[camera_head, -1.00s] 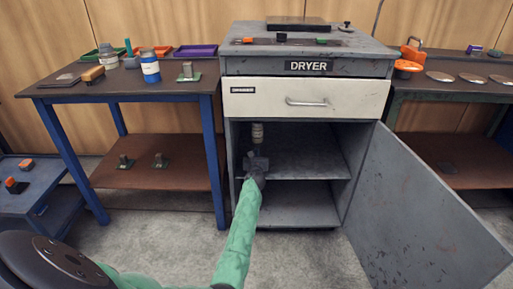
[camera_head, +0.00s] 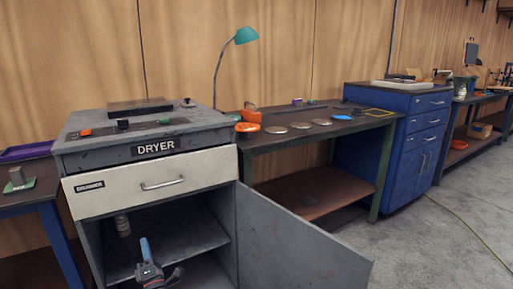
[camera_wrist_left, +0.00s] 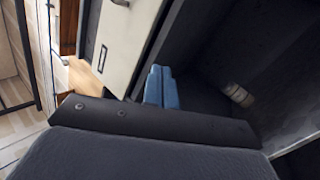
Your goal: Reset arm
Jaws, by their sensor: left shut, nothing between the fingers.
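My left gripper (camera_head: 145,245) is low in the head view, in front of the dryer cabinet's open lower compartment. Its blue-grey fingers are shut together and empty, pointing up. In the left wrist view the shut fingers (camera_wrist_left: 162,86) show against the dark compartment. A pale, ribbed flanged pipe (camera_head: 122,226) stands inside the compartment at the left, apart from the gripper. It also shows at the right of the left wrist view (camera_wrist_left: 238,94). My right gripper is not in view.
The grey dryer cabinet (camera_head: 205,136) has a closed cream drawer (camera_head: 150,183) above the compartment. Its grey door (camera_head: 290,245) swings wide open to the right. A bench with several discs (camera_head: 298,125) and a blue drawer cabinet (camera_head: 395,150) stand further right.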

